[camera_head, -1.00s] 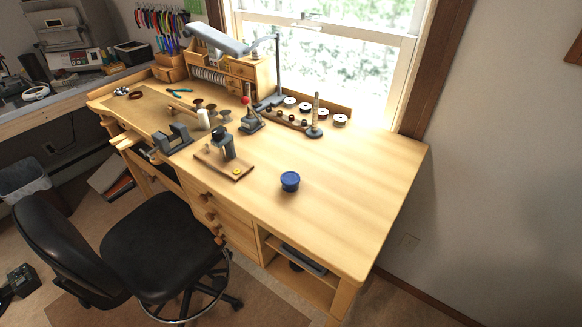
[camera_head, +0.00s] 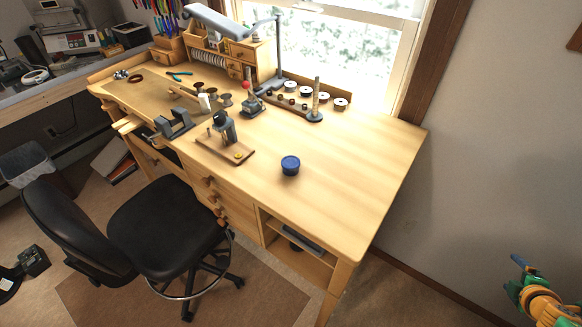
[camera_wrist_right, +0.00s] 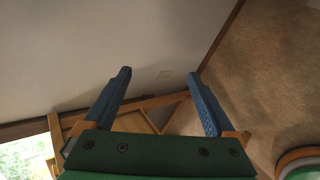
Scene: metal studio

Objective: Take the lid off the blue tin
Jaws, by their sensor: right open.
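The blue tin (camera_head: 290,165) stands upright on the wooden workbench (camera_head: 350,190), near its front edge right of centre. Its top looks covered by a blue lid; the seam is too small to make out. My right gripper (camera_head: 522,270) is at the lower right of the head view, well away from the tin and off the bench. In the right wrist view my right gripper (camera_wrist_right: 160,95) has its two blue fingers wide apart with nothing between them. The tin does not show in that view. My left gripper is not in view.
A small vise on a wooden board (camera_head: 225,145) stands left of the tin. A lamp (camera_head: 278,50), spools (camera_head: 340,103) and a post (camera_head: 315,100) stand at the back. A black chair (camera_head: 165,230) is in front. The bench's right part is clear.

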